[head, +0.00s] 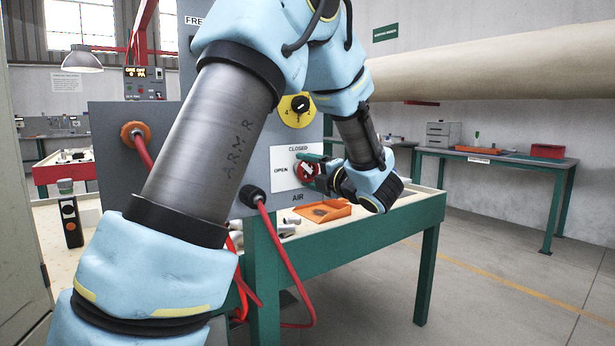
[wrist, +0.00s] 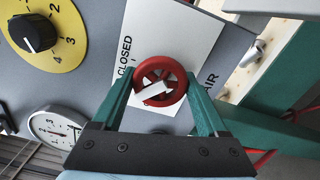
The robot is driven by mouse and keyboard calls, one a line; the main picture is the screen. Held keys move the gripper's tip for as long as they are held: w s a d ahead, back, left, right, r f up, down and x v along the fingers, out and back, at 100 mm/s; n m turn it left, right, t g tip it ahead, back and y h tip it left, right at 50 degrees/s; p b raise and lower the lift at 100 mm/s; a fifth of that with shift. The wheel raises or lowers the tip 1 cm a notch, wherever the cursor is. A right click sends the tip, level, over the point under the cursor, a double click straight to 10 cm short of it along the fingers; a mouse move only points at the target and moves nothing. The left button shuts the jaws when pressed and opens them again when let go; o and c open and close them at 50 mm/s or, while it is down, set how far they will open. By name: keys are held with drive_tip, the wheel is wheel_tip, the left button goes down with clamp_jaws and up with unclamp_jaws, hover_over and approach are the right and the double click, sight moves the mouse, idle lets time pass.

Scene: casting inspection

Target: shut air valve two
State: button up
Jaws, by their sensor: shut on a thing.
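The air valve is a red handwheel (wrist: 158,72) with a white pointer bar, on a white plate (wrist: 188,32) marked CLOSED, on a grey panel. In the head view the red handwheel (head: 305,171) is partly hidden by my gripper; CLOSED is above it, OPEN to its left and AIR below. My gripper (wrist: 159,87) has its green fingers on opposite sides of the wheel and is shut on it. In the wrist view the bar tilts, its left end slightly lower, towards the CLOSED side. No valve number is readable.
A yellow dial with a black knob (wrist: 33,33) is beside the plate; a gauge (wrist: 55,127) is nearby. Red hoses (head: 283,255) hang below the panel. An orange tray (head: 323,211) lies on the green-framed table (head: 432,207). Floor on the right is clear.

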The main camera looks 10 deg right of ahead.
drive_tip(key=m+p, duration=0.1)
drive_tip(key=m, duration=0.4)
drive_tip(key=shift+m, duration=0.3)
drive_tip(key=shift+m+p, duration=0.75)
drive_tip(key=shift+m, duration=1.15)
drive_tip(key=o, duration=1.3)
drive_tip(key=shift+s+d, duration=0.1)
drive_tip(key=b+v, duration=0.2)
drive_tip(key=v, duration=0.8)
drive_tip(key=shift+s+d, duration=0.15)
drive_tip(key=shift+s, duration=0.1)
